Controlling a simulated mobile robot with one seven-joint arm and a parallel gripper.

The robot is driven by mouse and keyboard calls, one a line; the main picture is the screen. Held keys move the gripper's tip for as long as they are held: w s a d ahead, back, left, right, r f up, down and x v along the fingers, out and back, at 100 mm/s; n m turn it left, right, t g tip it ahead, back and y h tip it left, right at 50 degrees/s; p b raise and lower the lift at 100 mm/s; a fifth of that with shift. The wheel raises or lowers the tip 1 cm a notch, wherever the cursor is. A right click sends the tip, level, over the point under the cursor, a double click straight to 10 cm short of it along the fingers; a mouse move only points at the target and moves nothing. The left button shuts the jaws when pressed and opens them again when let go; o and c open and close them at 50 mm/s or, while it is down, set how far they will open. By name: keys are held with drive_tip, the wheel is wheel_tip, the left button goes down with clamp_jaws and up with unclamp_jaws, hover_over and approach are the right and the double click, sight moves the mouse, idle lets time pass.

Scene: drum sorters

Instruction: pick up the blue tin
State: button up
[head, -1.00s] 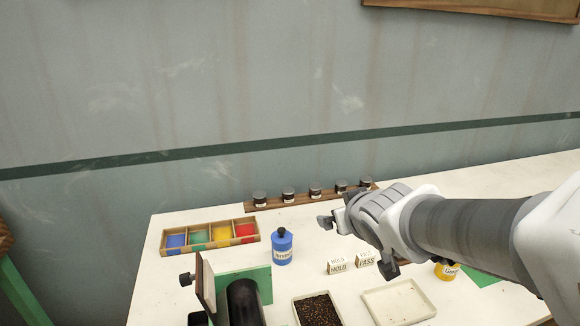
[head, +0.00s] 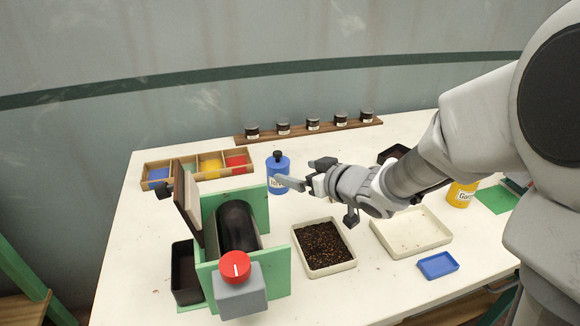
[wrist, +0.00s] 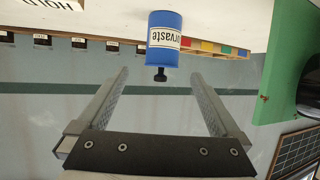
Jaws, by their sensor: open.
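The blue tin (head: 277,174) stands upright on the white table, with a black knob on top and a white label partly hidden by my gripper. My gripper (head: 301,175) is open and empty, just right of the tin in the head view, its fingers pointing toward it. In the wrist view the tin (wrist: 164,40) appears upside down, beyond and between the two open fingers (wrist: 160,95), with its label facing the camera. The fingers do not touch it there.
A green drum sorter with a red knob (head: 235,266) stands at the front left. A compartment box of coloured cards (head: 159,174) is behind it. A tray of dark beans (head: 323,246), an empty cream tray (head: 411,232) and a yellow tin (head: 461,194) are to the right. Several jars line the back rack.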

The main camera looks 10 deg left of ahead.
sight(285, 169)
drive_tip(key=b+x, duration=0.2)
drive_tip(key=x, duration=0.6)
drive_tip(key=shift+a+f, duration=0.1)
drive_tip(key=b+x, duration=0.1)
drive_tip(key=x, duration=0.1)
drive_tip(key=b+x, duration=0.1)
drive_tip(key=x, duration=0.1)
drive_tip(key=shift+s+a+f, duration=0.15)
drive_tip(key=shift+f, duration=0.2)
drive_tip(key=shift+w+a+f, duration=0.1)
drive_tip(key=shift+w+a, duration=0.2)
drive_tip(key=shift+w, duration=0.05)
drive_tip(key=c, duration=1.4)
